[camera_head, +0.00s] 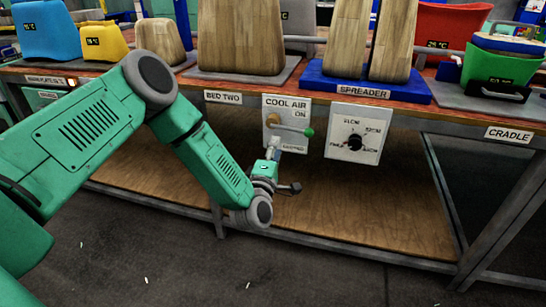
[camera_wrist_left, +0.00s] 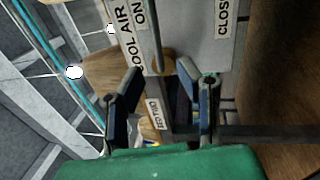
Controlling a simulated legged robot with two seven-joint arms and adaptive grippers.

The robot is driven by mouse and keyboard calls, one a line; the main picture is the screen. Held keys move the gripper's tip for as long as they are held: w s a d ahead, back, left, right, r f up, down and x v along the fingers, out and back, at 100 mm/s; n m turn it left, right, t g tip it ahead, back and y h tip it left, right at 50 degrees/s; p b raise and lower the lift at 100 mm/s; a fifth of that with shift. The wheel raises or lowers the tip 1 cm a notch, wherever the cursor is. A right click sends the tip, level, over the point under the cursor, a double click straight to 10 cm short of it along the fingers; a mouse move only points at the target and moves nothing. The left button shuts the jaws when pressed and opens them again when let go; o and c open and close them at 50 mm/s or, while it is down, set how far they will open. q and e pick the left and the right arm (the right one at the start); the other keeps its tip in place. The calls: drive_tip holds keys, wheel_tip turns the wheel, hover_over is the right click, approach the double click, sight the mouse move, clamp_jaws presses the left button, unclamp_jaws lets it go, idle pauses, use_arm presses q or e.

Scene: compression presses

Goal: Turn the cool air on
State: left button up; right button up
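The COOL AIR panel (camera_head: 287,106) is a white plate under the bench's front edge, marked ON at the top. Its lever ends in a green knob (camera_head: 308,132) and points right and slightly down from a brownish pivot. My left gripper (camera_head: 273,146) is just below the pivot, in front of the panel's lower part, and partly hides the lower label. In the left wrist view the gripper (camera_wrist_left: 160,95) has its two dark fingers apart, with the panel (camera_wrist_left: 205,45) and its CLOSED label close ahead. My right gripper is not in view.
A dial panel (camera_head: 354,134) hangs just right of the lever panel. The bench edge (camera_head: 225,86) runs above, with wooden blocks on it. A wooden lower shelf (camera_head: 350,205) lies below, and a table leg (camera_head: 217,218) stands left of my gripper.

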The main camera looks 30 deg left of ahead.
use_arm(q)
drive_tip(key=shift+v, duration=1.7)
drive_tip(key=shift+a, duration=0.1)
drive_tip(key=shift+f, duration=0.1)
drive_tip(key=s+d+f+m+g+h+p, duration=0.3)
drive_tip(key=s+d+f+m+g+h, duration=0.15)
drive_tip(key=s+m, duration=0.3)
drive_tip(key=s+d+f+m+g+h+p, duration=0.35)
drive_tip(key=s+d+f+m+g, duration=0.2)
drive_tip(key=s, duration=0.25)
drive_tip(key=s+a+m+g+y+p, duration=0.1)
drive_tip(key=s+a+m+g+p, duration=0.1)
drive_tip(key=s, duration=0.9)
drive_tip(key=s+a+m+g+y+p, duration=0.2)
drive_tip(key=s+a+m+g, duration=0.2)
drive_tip(key=s, duration=0.8)
drive_tip(key=m+g, duration=0.2)
drive_tip(key=g, duration=0.1)
drive_tip(key=shift+r+m, duration=0.25)
drive_tip(key=shift+m, duration=0.05)
drive_tip(key=shift+a, duration=0.15)
